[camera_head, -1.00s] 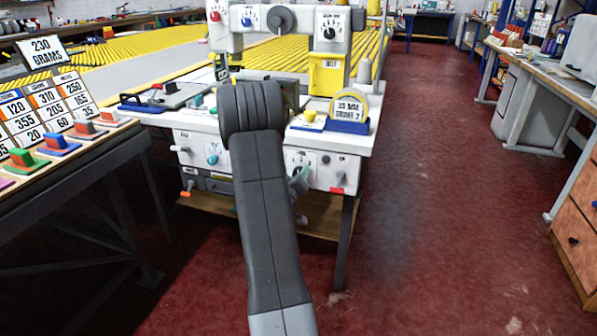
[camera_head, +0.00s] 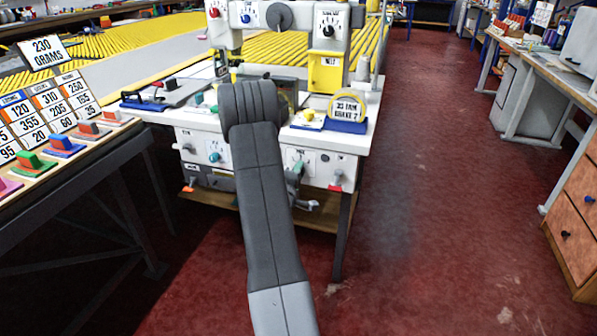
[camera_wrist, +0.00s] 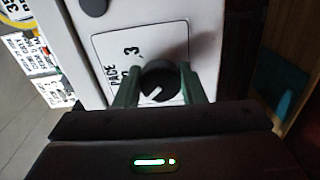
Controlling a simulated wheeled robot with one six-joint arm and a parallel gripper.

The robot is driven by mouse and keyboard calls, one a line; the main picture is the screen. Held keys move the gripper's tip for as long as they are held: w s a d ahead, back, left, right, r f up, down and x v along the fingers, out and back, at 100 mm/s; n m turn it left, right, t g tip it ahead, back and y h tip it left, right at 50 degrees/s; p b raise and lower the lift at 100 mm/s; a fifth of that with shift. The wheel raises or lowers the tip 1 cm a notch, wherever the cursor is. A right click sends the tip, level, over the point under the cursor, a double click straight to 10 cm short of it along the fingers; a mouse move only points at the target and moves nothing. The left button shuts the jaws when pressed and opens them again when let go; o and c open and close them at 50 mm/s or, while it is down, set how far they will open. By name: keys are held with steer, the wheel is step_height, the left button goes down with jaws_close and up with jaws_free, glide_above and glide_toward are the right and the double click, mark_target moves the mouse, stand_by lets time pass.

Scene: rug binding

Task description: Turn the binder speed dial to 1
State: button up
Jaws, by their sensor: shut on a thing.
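My gripper (camera_wrist: 158,72) has its two green fingers on either side of a round black dial (camera_wrist: 158,90) and is shut on it. The dial sits on a white panel with a printed label (camera_wrist: 112,62); a "3" reads beside it, and the other lettering is turned and partly hidden. A pale pointer mark on the dial slants to the lower left in the wrist view. Which number it meets cannot be told. In the head view my gripper (camera_head: 295,178) is at the front panel of the white machine table (camera_head: 225,137), mostly behind my arm, and the held dial is hidden.
A red dial (camera_head: 214,12), a blue dial (camera_head: 246,17) and a black dial (camera_head: 327,31) sit on the machine above. A teal knob (camera_head: 214,157) is on the front panel, left of my arm. A rack with cards (camera_head: 45,108) stands left. Red floor is clear at right.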

steer(key=shift+n, duration=0.4)
steer(key=o, duration=1)
steer(key=p+v, duration=0.1)
steer(key=v, duration=1.3)
